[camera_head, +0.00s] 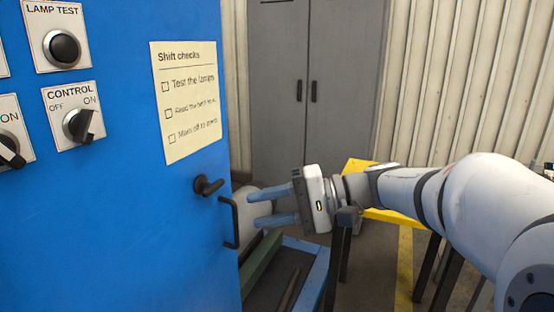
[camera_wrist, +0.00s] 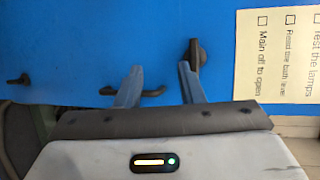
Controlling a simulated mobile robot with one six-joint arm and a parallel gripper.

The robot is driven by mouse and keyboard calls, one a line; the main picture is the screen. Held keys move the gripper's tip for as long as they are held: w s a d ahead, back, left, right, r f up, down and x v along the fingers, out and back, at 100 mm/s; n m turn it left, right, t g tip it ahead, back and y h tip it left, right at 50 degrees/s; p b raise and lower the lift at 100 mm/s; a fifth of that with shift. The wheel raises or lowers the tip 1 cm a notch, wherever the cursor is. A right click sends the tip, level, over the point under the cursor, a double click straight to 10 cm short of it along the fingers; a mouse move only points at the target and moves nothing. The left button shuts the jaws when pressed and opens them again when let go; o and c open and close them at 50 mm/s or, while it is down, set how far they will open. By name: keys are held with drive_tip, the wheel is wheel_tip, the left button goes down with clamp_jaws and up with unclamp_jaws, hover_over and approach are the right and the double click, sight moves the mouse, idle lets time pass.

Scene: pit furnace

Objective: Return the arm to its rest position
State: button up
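My gripper (camera_head: 268,207) is stretched out to the left toward the blue cabinet's right edge. Its two blue-grey fingers are apart with nothing between them; the same shows in the wrist view (camera_wrist: 158,88). The fingertips are near the cabinet's black bar handle (camera_head: 231,222). In the wrist view the bar handle (camera_wrist: 150,93) appears partly behind the left finger. I cannot tell whether a finger touches it. A black turn handle (camera_head: 208,186) sits above the bar handle, and it shows beyond the right finger in the wrist view (camera_wrist: 196,52).
The blue cabinet (camera_head: 120,230) fills the left side, with a control knob (camera_head: 82,125), a lamp test button (camera_head: 64,49) and a paper checklist (camera_head: 188,100). A yellow-topped table (camera_head: 395,217) stands under my arm. A grey double-door locker (camera_head: 305,80) stands behind.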

drive_tip(key=s+d+f+t+h+p, duration=0.1)
drive_tip(key=s+d+f+h+p, duration=0.1)
drive_tip(key=s+d+h+p, duration=0.4)
drive_tip(key=s+d+f+t+h+p, duration=0.1)
drive_tip(key=s+d+f+h+p, duration=0.2)
drive_tip(key=s+d+h+p, duration=0.3)
drive_tip(key=d+h, duration=0.3)
drive_tip(key=d, duration=0.3)
drive_tip(key=shift+f+n+t, duration=0.3)
drive_tip(key=shift+f+n, duration=0.05)
drive_tip(key=shift+n, duration=0.05)
